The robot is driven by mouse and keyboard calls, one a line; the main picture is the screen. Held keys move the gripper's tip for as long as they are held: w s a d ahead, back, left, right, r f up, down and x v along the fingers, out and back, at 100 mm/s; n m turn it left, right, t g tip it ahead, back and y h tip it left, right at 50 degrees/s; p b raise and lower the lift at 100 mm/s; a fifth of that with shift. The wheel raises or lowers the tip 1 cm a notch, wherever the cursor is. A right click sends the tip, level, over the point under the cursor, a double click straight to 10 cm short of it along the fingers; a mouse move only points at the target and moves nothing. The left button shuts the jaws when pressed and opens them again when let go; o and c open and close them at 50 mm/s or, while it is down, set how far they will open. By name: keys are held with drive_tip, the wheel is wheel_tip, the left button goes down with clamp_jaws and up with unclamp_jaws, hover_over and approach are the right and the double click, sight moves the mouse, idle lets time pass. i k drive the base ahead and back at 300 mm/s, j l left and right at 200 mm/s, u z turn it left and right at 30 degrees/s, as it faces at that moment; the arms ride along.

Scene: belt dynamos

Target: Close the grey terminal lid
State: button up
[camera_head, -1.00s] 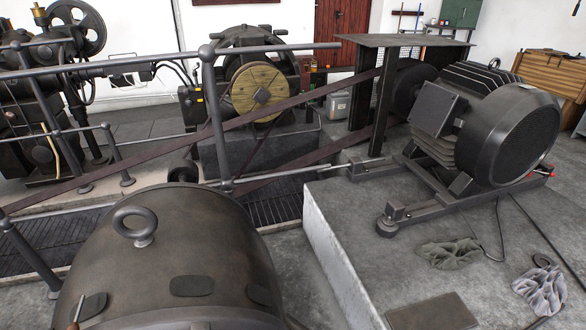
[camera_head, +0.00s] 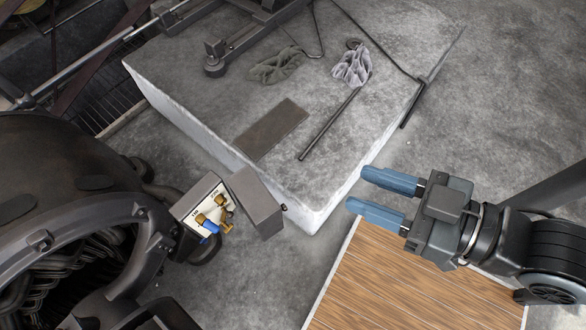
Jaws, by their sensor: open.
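The grey terminal lid (camera_head: 256,201) stands swung open at the right side of the terminal box (camera_head: 197,197) on the dark dynamo. Inside the box, brass terminals (camera_head: 221,214) and a blue piece (camera_head: 208,226) show on a white plate. My gripper (camera_head: 366,194) is at the right, its two blue fingers apart and pointing left toward the lid. Nothing is between the fingers. A clear gap lies between the fingertips and the lid.
A concrete plinth (camera_head: 215,95) with a pale edge rises behind the lid. On it lie a dark plate (camera_head: 271,129), two crumpled cloths (camera_head: 352,66) and a rod (camera_head: 329,125). A wooden surface (camera_head: 410,285) lies below my gripper. Bare floor shows between it and the dynamo.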

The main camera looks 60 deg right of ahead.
sight(261, 208)
drive_tip(key=k+l+u, duration=0.35)
drive_tip(key=k+l, duration=0.2)
drive_tip(key=l, duration=0.3)
drive_tip(key=k+l+u, duration=0.3)
drive_tip(key=k+l, duration=0.3)
drive_tip(key=l, duration=0.15)
drive_tip(key=i+l+z, duration=0.3)
